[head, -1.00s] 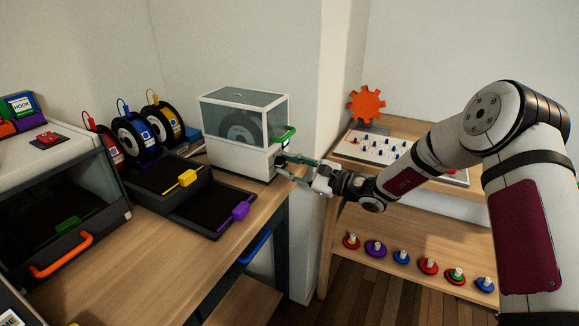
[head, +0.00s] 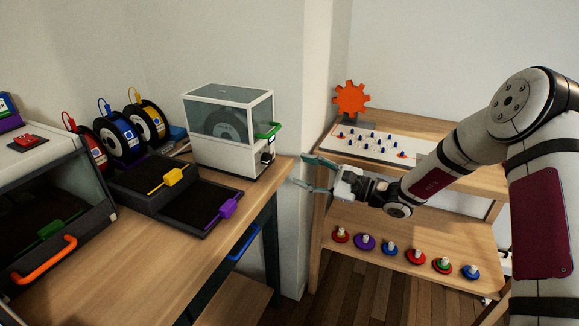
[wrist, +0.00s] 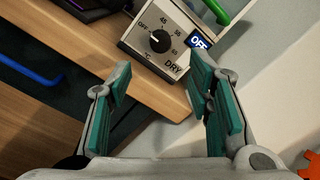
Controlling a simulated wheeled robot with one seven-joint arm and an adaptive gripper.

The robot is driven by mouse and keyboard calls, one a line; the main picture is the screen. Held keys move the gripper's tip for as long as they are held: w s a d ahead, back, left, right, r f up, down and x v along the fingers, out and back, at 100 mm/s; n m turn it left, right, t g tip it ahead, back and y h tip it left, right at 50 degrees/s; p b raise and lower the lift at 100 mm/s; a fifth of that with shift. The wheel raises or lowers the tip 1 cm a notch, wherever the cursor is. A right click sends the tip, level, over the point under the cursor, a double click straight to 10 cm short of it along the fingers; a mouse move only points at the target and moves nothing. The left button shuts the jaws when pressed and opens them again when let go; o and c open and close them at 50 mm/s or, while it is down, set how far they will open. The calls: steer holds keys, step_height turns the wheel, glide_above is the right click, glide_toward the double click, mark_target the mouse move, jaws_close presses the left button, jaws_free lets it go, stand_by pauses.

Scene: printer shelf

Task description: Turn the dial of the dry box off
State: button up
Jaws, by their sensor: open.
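The dry box (head: 228,153) is a white box with a clear upper part and a spool inside, at the back right of the bench. Its black dial (wrist: 160,41) shows in the wrist view, with marks for OFF, 45, 55 and 65 around it. The dial's white pointer faces the OFF mark. The small blue display (wrist: 199,42) reads OFF. My gripper (head: 304,172) is open and empty, to the right of the dry box and apart from it. In the wrist view its two teal fingers (wrist: 160,75) stand apart below the dial, touching nothing.
The green handle (head: 268,130) sits on the dry box's right end. A wall corner (head: 300,230) stands behind my gripper. A shelf unit (head: 465,240) with pegs and a gear is on the right. Spools and dark trays (head: 205,207) lie left of the box.

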steer(key=shift+v, duration=1.4)
steer(key=s+r+n+g+h, duration=0.4)
steer(key=s+r+n+g, duration=0.15)
steer(key=s, duration=0.65)
steer(key=s+r+n+g+h, duration=0.35)
steer(key=s+r+n, duration=0.2)
steer(key=s, duration=0.65)
steer(key=s+d+r+n+t+h, duration=0.1)
steer(key=s+d+n+t+h, duration=0.1)
steer(key=s+d+h, duration=0.5)
steer(key=s+d+n+t+h, duration=0.1)
steer(key=s+d+t+h, duration=0.15)
steer(key=s+d, duration=0.9)
step_height(320, 180, up, 14)
steer(key=s+a+t+p, duration=0.1)
steer(key=s+a+p, duration=0.1)
steer(key=p, duration=1)
steer(key=shift+t, duration=0.35)
